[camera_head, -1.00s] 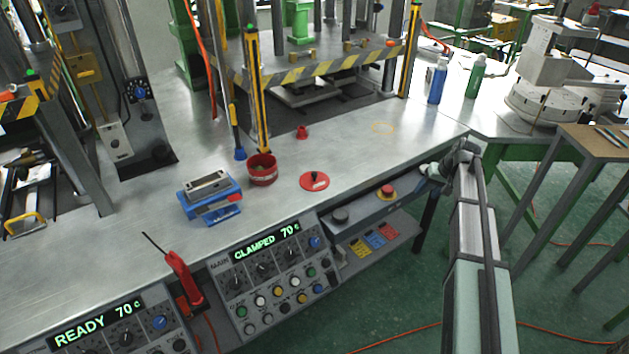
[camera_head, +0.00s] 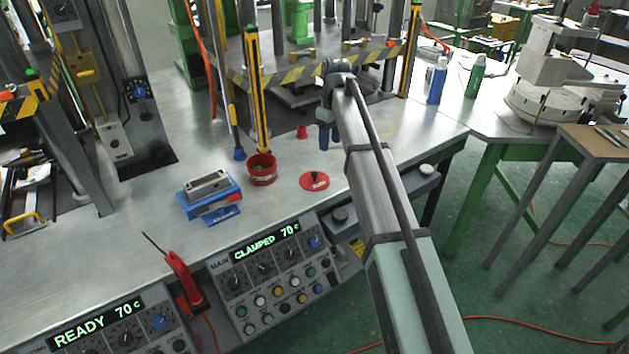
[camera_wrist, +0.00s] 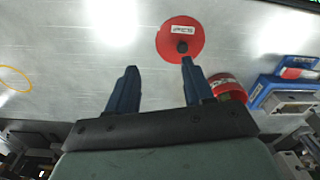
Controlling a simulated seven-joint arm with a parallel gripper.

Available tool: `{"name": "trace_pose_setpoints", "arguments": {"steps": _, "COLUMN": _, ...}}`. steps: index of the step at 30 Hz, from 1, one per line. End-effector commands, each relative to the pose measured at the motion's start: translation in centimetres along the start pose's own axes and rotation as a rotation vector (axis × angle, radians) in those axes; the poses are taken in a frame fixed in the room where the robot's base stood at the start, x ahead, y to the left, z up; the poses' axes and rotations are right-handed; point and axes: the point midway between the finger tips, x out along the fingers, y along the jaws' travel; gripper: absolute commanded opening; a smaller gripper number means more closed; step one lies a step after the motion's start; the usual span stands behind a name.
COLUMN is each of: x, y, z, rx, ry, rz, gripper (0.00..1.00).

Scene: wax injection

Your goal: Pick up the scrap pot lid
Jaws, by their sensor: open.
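The scrap pot lid (camera_head: 314,181) is a flat red disc with a dark knob and a white label. It lies on the metal bench, right of the red scrap pot (camera_head: 262,170), which is open on top. My gripper (camera_head: 325,140) is above the bench, behind the lid in the head view and apart from it. In the wrist view my gripper (camera_wrist: 158,75) shows two blue fingers spread wide with nothing between them. There the lid (camera_wrist: 180,40) is beyond the right fingertip, and the pot (camera_wrist: 228,88) is right of that finger.
A blue fixture with a grey metal block (camera_head: 210,190) stands left of the pot. A yellow-and-black post (camera_head: 257,90) rises behind the pot. Control panels (camera_head: 270,275) line the front edge. Bare bench surrounds the lid.

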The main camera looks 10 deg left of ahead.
Motion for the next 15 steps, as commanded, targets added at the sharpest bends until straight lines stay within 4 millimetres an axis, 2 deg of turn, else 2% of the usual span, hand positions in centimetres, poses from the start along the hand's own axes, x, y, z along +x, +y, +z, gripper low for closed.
{"name": "trace_pose_setpoints", "arguments": {"steps": 1, "x": -0.9, "y": -1.1, "z": -1.1, "rx": -0.036, "ry": -0.01, "rz": 0.006, "gripper": 0.52}}
{"name": "trace_pose_setpoints", "arguments": {"steps": 3, "x": -1.7, "y": -2.3, "z": -1.9, "rx": -0.075, "ry": -0.024, "rz": 0.009, "gripper": 0.52}}
{"name": "trace_pose_setpoints", "arguments": {"steps": 8, "x": -2.5, "y": -3.6, "z": -2.7, "rx": -0.12, "ry": -0.041, "rz": 0.015, "gripper": 0.52}}
{"name": "trace_pose_setpoints", "arguments": {"steps": 11, "x": -1.8, "y": -3.8, "z": -2.7, "rx": -0.126, "ry": -0.044, "rz": 0.015, "gripper": 0.52}}
{"name": "trace_pose_setpoints", "arguments": {"steps": 15, "x": 0.4, "y": -3.9, "z": -2.5, "rx": -0.125, "ry": -0.044, "rz": 0.013, "gripper": 0.52}}
